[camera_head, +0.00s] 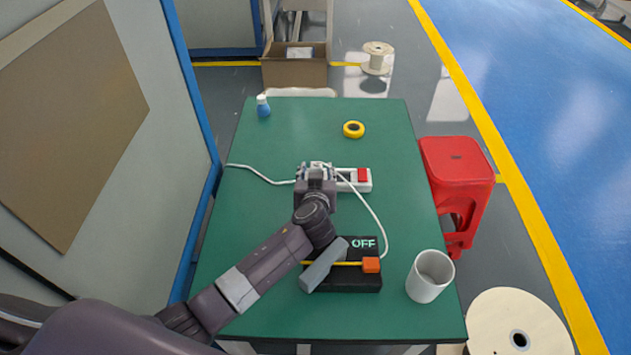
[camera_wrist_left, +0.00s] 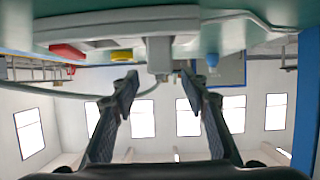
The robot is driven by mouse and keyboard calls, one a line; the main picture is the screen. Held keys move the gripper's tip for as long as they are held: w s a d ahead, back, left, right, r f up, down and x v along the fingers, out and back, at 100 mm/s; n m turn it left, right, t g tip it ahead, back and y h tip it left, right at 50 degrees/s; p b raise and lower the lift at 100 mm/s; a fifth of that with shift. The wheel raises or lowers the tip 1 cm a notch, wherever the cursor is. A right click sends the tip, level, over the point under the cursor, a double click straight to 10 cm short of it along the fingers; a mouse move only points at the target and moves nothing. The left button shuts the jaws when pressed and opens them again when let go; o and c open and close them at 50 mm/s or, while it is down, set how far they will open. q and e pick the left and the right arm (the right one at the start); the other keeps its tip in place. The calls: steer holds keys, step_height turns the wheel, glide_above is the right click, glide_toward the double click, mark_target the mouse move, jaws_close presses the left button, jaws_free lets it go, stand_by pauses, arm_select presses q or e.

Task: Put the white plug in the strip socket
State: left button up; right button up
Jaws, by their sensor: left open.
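The white strip socket (camera_head: 345,187) with its red switch lies on the green table, its left part hidden by my left gripper (camera_head: 316,168). In the left wrist view the strip (camera_wrist_left: 90,27) runs across the top of the upside-down picture. The white plug (camera_wrist_left: 159,54) stands against the strip there; I cannot tell how deep it sits. My left gripper's fingers (camera_wrist_left: 160,82) are open, one on each side of the plug's end, with gaps visible. A white cable (camera_head: 375,215) curves from near the gripper down to the black box (camera_head: 345,279) marked OFF. My right gripper is not in view.
A white mug (camera_head: 430,276) stands at the table's front right. Yellow tape (camera_head: 353,129) and a blue bottle (camera_head: 263,107) sit at the back. A red stool (camera_head: 457,161) stands off the right edge. The table's left and back middle are mostly clear.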

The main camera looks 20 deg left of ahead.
arm_select(q)
steer(key=v, duration=1)
steer(key=shift+b, duration=0.4)
